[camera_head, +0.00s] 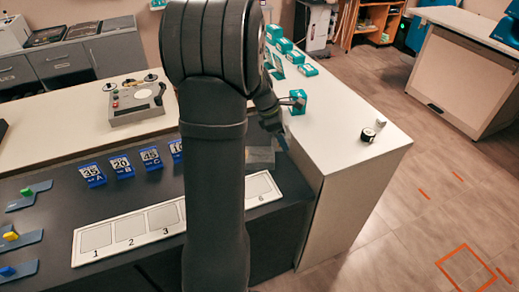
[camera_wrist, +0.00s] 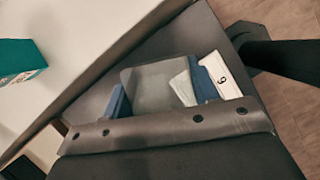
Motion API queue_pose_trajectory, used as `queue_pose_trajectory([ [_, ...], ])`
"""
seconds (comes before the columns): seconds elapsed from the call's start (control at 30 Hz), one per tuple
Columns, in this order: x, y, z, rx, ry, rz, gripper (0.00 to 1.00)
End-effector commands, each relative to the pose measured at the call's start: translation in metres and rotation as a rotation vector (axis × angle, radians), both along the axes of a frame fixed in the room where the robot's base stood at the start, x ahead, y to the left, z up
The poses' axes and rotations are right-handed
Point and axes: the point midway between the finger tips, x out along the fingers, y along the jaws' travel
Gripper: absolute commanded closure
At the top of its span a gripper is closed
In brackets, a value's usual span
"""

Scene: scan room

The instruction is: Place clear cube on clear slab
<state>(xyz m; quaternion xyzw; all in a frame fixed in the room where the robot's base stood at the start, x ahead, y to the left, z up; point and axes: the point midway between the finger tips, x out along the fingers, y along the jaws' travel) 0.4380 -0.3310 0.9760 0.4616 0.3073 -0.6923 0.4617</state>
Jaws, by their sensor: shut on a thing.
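My gripper (camera_head: 281,140) is low over the right part of the dark counter in the head view, partly behind my own arm. In the wrist view, its two blue fingers (camera_wrist: 160,95) are on either side of a see-through greyish block, the clear cube (camera_wrist: 155,86). The gripper is shut on it. The clear slab (camera_head: 260,156) shows in the head view as a pale, flat patch on the dark counter, just below and left of the fingers. In the wrist view I cannot separate the slab from the cube, nor tell whether they touch.
A white numbered strip (camera_head: 128,226) lies in front, partly hidden by my arm. Blue lettered cards (camera_head: 121,166) stand behind it. The raised white counter (camera_head: 325,122) borders on the right, with a teal box (camera_head: 298,99) and a small black-and-white roll (camera_head: 368,135).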

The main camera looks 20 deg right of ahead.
Motion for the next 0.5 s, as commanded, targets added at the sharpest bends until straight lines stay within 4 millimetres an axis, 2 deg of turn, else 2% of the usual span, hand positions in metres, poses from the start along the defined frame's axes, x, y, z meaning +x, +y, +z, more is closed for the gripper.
queue_pose_trajectory([
  [0.1,0.026,0.015,-0.018,0.001,0.002,0.006,0.76],
  [0.3,0.061,0.035,-0.043,0.001,0.001,0.004,0.76],
  [0.5,0.076,0.043,-0.052,0.0,0.0,0.001,0.76],
])
